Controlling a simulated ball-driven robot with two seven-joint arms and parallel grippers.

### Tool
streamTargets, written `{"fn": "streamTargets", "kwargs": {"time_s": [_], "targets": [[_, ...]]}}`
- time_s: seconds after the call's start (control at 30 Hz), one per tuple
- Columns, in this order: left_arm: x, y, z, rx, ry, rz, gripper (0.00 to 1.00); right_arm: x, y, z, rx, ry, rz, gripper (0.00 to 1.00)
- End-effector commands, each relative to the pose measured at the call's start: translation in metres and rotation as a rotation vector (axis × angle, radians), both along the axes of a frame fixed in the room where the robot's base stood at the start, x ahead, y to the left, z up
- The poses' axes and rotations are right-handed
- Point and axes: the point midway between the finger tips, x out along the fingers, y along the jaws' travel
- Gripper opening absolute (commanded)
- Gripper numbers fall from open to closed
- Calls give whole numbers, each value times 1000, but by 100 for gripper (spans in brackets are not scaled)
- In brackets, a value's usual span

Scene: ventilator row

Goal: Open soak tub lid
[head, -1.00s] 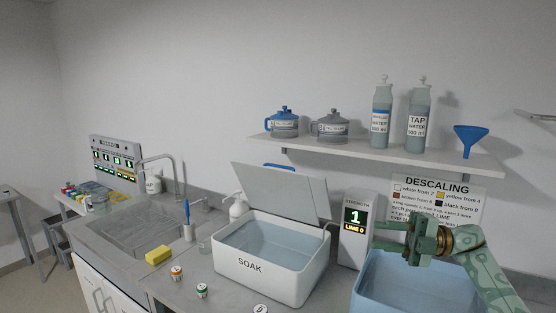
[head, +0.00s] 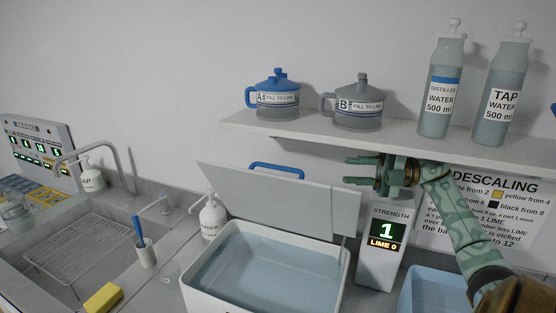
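The white soak tub (head: 335,285) stands on the counter with water in it. Its grey lid (head: 270,198) is raised and leans back behind the tub, so the tub's top is uncovered. A blue handle (head: 277,168) shows at the lid's upper edge. My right gripper (head: 353,170) is at the lid's upper right, above the strength display. Its two fingers point left and are spread apart with nothing between them. I cannot tell if it touches the lid. My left gripper is not in view.
The strength display (head: 383,250) reads 1 and LIME 0. A shelf (head: 400,142) with a blue pot (head: 275,98), a grey pot (head: 357,105) and two bottles hangs above my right gripper. A blue-sided tub (head: 425,290) is at right, a sink with a rack at left.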

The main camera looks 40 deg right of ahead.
Motion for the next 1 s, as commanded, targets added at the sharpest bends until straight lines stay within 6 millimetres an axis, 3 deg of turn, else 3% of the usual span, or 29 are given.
{"fn": "streamTargets", "kwargs": {"time_s": [0.17,0.7,1.0], "targets": [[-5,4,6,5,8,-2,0,11,14,3,1,-4,3,32],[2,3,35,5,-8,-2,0,91,109,9,3,-4,2,32],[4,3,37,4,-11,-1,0,105,124,7,0,0,1,32]]}}
